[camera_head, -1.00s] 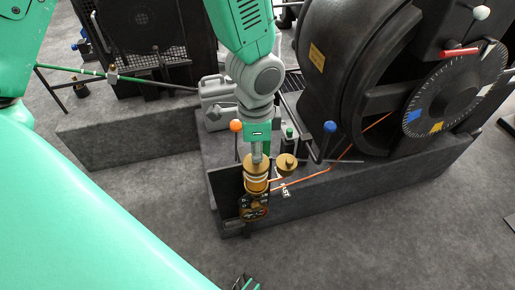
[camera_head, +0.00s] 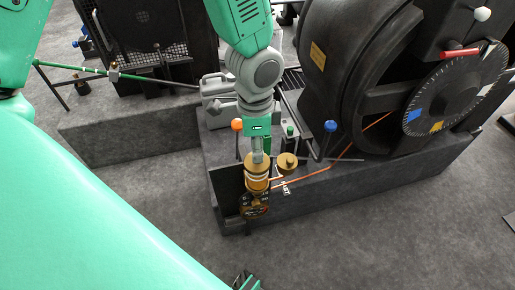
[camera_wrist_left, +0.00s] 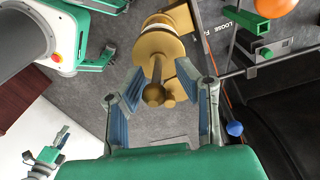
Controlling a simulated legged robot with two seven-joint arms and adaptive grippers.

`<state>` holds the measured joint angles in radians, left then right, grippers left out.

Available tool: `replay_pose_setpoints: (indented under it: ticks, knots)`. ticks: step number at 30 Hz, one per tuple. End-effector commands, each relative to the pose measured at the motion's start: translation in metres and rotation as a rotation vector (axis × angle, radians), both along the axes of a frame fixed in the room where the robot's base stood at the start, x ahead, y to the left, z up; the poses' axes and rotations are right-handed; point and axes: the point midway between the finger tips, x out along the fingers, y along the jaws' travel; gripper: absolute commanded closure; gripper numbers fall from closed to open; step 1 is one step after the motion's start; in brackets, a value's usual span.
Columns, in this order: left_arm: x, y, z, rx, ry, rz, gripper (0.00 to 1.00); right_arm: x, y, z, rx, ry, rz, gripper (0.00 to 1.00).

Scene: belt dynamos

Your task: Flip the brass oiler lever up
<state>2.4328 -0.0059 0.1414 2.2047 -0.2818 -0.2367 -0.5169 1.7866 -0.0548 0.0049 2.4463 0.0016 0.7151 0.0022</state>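The brass oiler (camera_head: 257,166) stands at the front left end of the dark machine plinth, with a round brass knob (camera_head: 288,163) at its right. In the left wrist view the brass body (camera_wrist_left: 160,42) has pale bands, and a ball-ended brass lever (camera_wrist_left: 154,94) points toward the camera. My left gripper (camera_wrist_left: 158,70) is open, its two fingers apart on either side of the lever, with gaps visible. In the head view, this gripper (camera_head: 258,148) hangs straight over the oiler. A small dark and green part at the bottom edge may be my right gripper (camera_head: 245,281); its fingers are unclear.
An orange ball knob (camera_head: 237,124) and a blue ball knob (camera_head: 330,126) stand near my left gripper. The large black machine (camera_head: 335,50) with a graduated dial (camera_head: 455,90) fills the right. The floor in front is clear.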

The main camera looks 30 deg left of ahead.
Motion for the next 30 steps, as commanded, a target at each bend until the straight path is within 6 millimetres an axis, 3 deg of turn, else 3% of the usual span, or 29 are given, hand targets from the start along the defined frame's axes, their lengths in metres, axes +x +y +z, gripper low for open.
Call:
replay_pose_setpoints:
  ticks: [9, 15, 21, 30]
  knots:
    - [0.002, 0.002, 0.066, -0.002, -0.005, 0.001, 0.72, 0.0, 0.0, 0.0, 0.0, -0.001, 0.0, 0.63]
    - [0.002, 0.002, 0.098, -0.002, -0.003, 0.0, 0.72, 0.001, 0.0, 0.0, 0.0, -0.001, 0.0, 0.63]
    - [0.002, 0.003, 0.109, -0.001, 0.001, 0.0, 0.72, 0.001, 0.0, 0.0, 0.0, 0.0, 0.0, 0.63]
    - [0.002, 0.003, 0.109, 0.001, 0.001, 0.002, 0.69, 0.002, 0.0, -0.001, 0.0, 0.001, 0.0, 0.63]
